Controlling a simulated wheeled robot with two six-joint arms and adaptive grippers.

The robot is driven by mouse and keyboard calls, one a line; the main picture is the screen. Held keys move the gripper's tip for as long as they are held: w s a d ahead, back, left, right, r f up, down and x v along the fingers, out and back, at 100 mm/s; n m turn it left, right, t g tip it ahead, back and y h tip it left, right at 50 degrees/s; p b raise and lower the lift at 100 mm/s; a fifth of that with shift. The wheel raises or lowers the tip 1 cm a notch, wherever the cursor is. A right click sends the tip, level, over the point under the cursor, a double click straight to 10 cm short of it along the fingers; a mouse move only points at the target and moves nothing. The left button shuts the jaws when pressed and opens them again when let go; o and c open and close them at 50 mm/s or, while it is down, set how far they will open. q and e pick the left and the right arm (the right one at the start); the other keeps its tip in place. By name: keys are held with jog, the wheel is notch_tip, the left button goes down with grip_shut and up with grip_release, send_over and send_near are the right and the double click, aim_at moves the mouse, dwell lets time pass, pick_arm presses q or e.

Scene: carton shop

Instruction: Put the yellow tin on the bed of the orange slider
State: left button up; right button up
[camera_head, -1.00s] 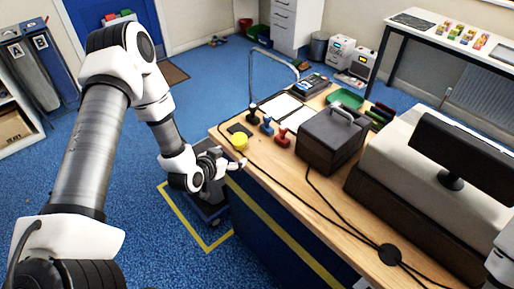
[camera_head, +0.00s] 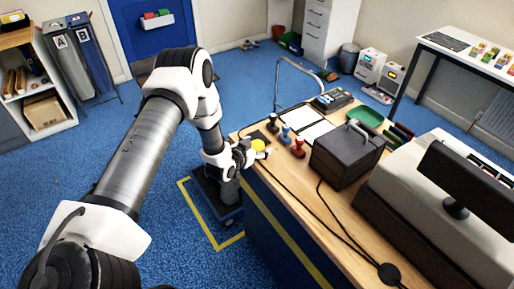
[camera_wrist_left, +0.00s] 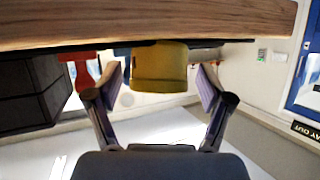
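The yellow tin (camera_head: 258,145) stands near the left edge of the wooden counter, partly covered by my left gripper. In the left wrist view the picture is upside down, and the tin (camera_wrist_left: 159,68) sits between the two fingers, with a gap on each side. My left gripper (camera_head: 254,152) is open around the tin at counter height; its fingertips also show in the wrist view (camera_wrist_left: 161,82). My right gripper is not in view. I cannot make out an orange slider in either view.
Black, blue and red stamps (camera_head: 285,136) stand just behind the tin. A dark box with a handle (camera_head: 345,155) and a monitor (camera_head: 470,178) stand to the right. White sheets (camera_head: 300,117) and a green tray (camera_head: 364,117) lie farther back. A cable runs along the counter.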

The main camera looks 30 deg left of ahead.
pick_arm(q)
jog(key=c, duration=0.5)
jog(key=shift+d+r, duration=0.1)
jog(key=shift+d, duration=0.05)
jog(key=c, duration=0.6)
